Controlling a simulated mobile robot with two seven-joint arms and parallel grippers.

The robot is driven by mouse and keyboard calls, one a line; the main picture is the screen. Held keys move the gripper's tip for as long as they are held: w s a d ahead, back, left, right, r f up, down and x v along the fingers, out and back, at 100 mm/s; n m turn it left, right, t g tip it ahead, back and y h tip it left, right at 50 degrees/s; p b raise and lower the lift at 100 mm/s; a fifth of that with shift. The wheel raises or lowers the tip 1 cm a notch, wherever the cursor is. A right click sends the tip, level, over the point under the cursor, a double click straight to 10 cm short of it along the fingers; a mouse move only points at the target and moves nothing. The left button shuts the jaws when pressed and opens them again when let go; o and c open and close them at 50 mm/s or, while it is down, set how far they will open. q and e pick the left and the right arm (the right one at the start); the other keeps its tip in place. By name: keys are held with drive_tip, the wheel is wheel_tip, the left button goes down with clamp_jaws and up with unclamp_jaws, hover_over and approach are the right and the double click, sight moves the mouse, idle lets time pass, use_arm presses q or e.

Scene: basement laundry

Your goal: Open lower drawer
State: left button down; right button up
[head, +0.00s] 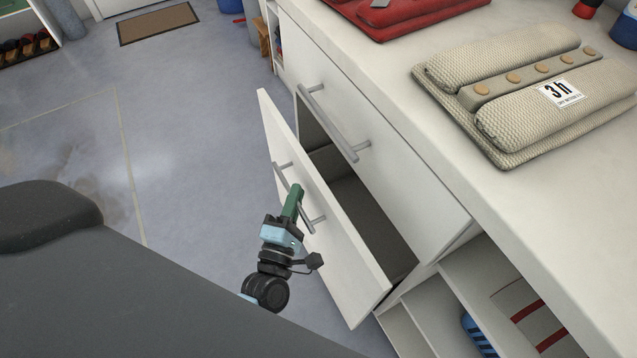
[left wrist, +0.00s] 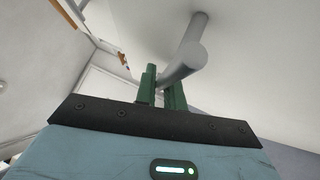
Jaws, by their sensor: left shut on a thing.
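The lower drawer (head: 330,225) of the white cabinet is pulled out, with a gap showing its empty-looking grey inside. Its metal bar handle (head: 311,219) runs along the drawer front. My left gripper (head: 294,196) is at this handle, its green fingers shut on the bar near the middle. In the left wrist view the green fingers (left wrist: 162,90) close around the handle bar (left wrist: 186,52). The upper drawer (head: 345,120) above is shut, with its own bar handle (head: 334,122). My right gripper is not in view.
Open shelves (head: 470,290) with a blue shoe (head: 478,335) are to the right of the drawer. The grey floor (head: 190,120) left of the drawer is clear, with a doormat (head: 158,23) far back.

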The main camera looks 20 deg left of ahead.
use_arm(q)
drive_tip(key=s+a+p, duration=0.2)
drive_tip(key=s+a, duration=1)
drive_tip(key=s, duration=0.3)
drive_tip(key=shift+s+a, duration=0.15)
drive_tip(key=shift+s, duration=0.2)
drive_tip(key=c, duration=1.8)
unclamp_jaws()
drive_tip(key=shift+o, duration=0.2)
drive_tip(key=v, duration=0.7)
drive_tip(key=shift+s, duration=0.4)
